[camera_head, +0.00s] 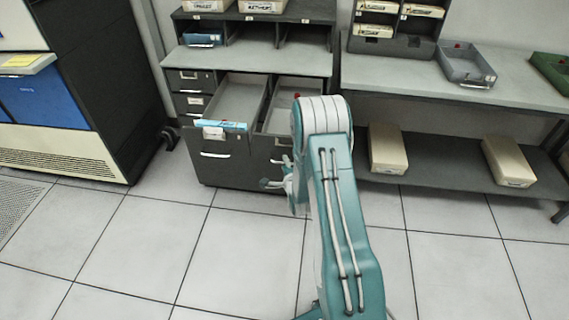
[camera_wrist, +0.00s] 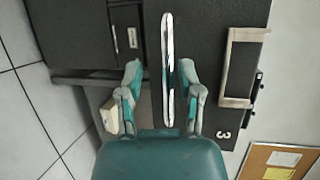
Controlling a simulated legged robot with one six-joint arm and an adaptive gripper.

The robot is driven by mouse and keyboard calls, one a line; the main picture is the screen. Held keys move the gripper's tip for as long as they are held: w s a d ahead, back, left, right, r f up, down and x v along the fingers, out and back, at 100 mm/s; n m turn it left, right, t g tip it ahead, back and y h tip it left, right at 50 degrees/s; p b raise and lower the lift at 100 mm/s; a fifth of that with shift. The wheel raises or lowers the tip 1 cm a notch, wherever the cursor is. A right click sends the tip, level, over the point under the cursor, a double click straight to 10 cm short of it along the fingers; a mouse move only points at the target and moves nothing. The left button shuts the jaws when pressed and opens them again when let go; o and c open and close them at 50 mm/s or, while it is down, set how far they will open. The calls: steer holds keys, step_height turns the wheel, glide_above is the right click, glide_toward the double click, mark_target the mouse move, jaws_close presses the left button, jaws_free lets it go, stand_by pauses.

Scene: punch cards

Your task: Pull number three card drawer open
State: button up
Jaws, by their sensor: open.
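My gripper also shows in the head view (camera_head: 275,183), low in front of the cabinet. There, the right top drawer (camera_head: 281,104) appears pulled out, its interior partly showing. My arm hides much of its front.
Left of it, another drawer (camera_head: 236,98) stands open with a blue item (camera_head: 224,126) at its front. A workbench (camera_head: 520,88) stands to the right, with beige boxes (camera_head: 387,150) on its lower shelf. The tiled floor (camera_head: 150,245) in front is clear.

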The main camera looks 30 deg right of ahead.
steer(key=shift+r, duration=0.2)
steer(key=v, duration=1.1)
steer(key=shift+s+a, duration=0.2)
steer(key=shift+s, duration=0.2)
